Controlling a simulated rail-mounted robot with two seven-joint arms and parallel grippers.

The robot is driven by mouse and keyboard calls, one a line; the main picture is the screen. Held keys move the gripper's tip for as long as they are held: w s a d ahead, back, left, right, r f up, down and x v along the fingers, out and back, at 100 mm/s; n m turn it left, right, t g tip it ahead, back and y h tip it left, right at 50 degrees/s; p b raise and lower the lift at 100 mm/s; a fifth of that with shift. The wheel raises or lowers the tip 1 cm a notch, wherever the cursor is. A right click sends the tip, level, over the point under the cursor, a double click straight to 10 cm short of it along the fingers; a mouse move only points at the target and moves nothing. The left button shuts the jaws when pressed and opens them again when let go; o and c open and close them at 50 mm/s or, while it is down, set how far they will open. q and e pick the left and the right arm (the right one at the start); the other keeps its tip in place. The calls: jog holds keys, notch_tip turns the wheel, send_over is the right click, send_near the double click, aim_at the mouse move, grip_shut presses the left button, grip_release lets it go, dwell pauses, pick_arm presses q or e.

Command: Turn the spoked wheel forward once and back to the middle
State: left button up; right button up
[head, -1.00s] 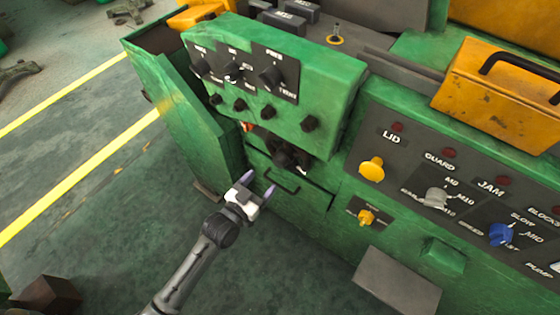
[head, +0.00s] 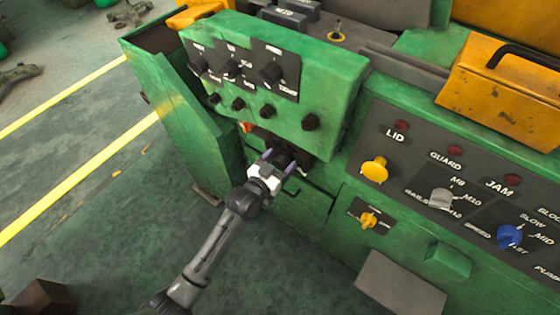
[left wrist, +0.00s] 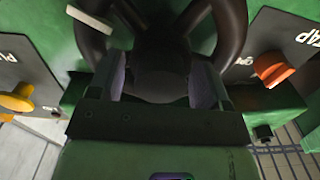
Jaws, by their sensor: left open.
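The dark spoked wheel (left wrist: 232,25) fills the top of the left wrist view, with its rim and spokes showing and its far part cut off. In the head view the wheel (head: 306,160) is a dark shape in shadow under the green control box, partly hidden by my gripper. My left gripper (head: 279,160) is open in front of the wheel. In the left wrist view its two purple fingers (left wrist: 160,78) stand either side of the dark middle of the wheel. I cannot tell whether they touch it. My right gripper is not in view.
The green box (head: 320,75) with several black knobs overhangs the wheel. An orange knob (left wrist: 272,68) sits close to its right in the left wrist view, and a yellow knob (left wrist: 18,98) lies left. A panel with yellow, grey and blue knobs (head: 510,236) is at right. Open floor (head: 110,230) lies left.

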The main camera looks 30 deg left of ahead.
pick_arm(q)
jog(key=c, duration=1.3)
jog(key=shift+d, duration=0.1)
